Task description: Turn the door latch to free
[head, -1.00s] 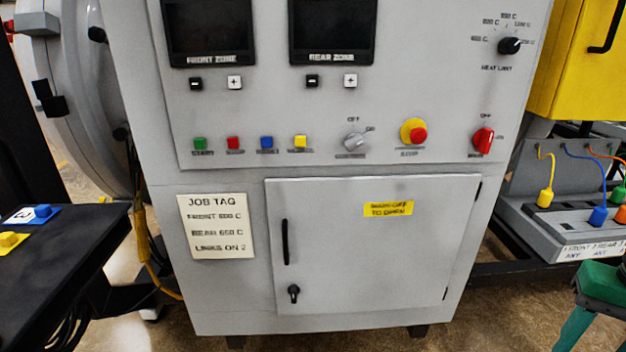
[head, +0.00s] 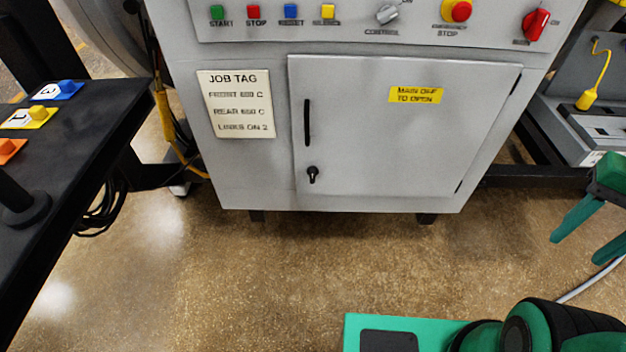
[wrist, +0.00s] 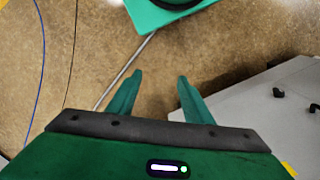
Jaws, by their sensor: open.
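The door latch (head: 312,174) is a small black turn knob low on the left side of the grey cabinet door (head: 408,140), below a black vertical handle (head: 307,122). The door looks closed. My gripper (head: 590,225) is at the right edge of the head view, right of the cabinet and well apart from the latch. In the wrist view my gripper (wrist: 154,88) is open and empty, its two green fingers pointing over the floor. In that view the door lies at the right, with black fittings (wrist: 278,92) at its edge.
A yellow label (head: 416,94) on the door reads main off to open. The red main switch (head: 535,24) is above. A black table (head: 80,150) with coloured tags stands at left. A yellow plug (head: 587,98) is at right.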

